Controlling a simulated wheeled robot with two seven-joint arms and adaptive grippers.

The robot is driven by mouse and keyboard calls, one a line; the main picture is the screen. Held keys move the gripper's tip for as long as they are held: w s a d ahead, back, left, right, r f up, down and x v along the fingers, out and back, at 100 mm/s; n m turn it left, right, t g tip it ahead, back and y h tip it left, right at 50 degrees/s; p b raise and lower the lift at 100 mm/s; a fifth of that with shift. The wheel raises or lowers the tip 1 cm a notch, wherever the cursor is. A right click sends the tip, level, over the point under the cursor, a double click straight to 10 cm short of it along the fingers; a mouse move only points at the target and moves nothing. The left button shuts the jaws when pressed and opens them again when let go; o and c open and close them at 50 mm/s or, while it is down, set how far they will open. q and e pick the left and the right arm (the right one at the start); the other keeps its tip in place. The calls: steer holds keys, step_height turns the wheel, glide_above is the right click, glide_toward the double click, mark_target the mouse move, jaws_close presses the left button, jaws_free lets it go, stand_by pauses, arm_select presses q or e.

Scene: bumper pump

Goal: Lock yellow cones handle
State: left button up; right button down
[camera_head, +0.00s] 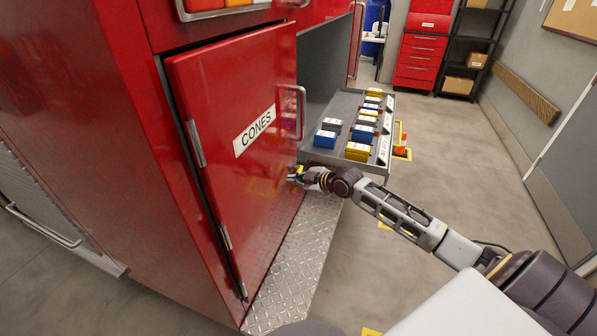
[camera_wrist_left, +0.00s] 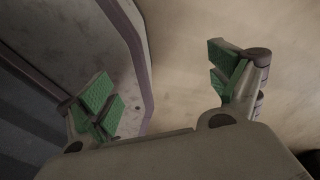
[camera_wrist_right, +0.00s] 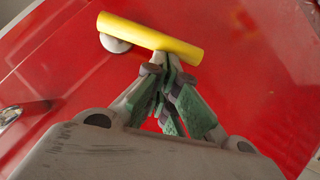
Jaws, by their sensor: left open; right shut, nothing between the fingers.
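The red door with the CONES label (camera_head: 255,132) stands in the head view; I cannot tell whether it is fully closed. It has a metal bar handle (camera_head: 300,112) on its right side. In the right wrist view a yellow bar handle (camera_wrist_right: 150,37) on a round pale base lies slantwise in front of the red surface. My right gripper (camera_wrist_right: 168,72) is shut and empty, its tips just below the yellow handle; contact is unclear. In the head view the right gripper (camera_head: 294,175) is at the door's lower right and hides much of the handle. My left gripper (camera_wrist_left: 165,78) is open and empty.
An extended grey drawer (camera_head: 318,156) with several blue, yellow and grey boxes is just beyond my right gripper. A diamond-plate step (camera_head: 300,262) runs below the door. The floor (camera_head: 440,150) to the right is mostly clear. Red drawers and a black shelf stand behind.

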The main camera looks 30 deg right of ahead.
steer(key=f+n+t, duration=0.1)
steer(key=f, duration=0.1)
steer(key=w+d+f+n+t+h, duration=0.1)
steer(key=f, duration=0.1)
steer(key=w+d+f+n+t, duration=0.1)
steer(key=f, duration=0.1)
steer(key=shift+d+f+n+h+b, duration=0.15)
steer(key=shift+f+n+h+b, duration=0.15)
steer(key=shift+f+h, duration=0.1)
arm_select(q)
steer(key=shift+s+d+f, duration=0.1)
steer(key=shift+f, duration=0.2)
arm_select(e)
steer(key=shift+d+f, duration=0.15)
steer(key=shift+f, duration=0.05)
stand_by(0.7)
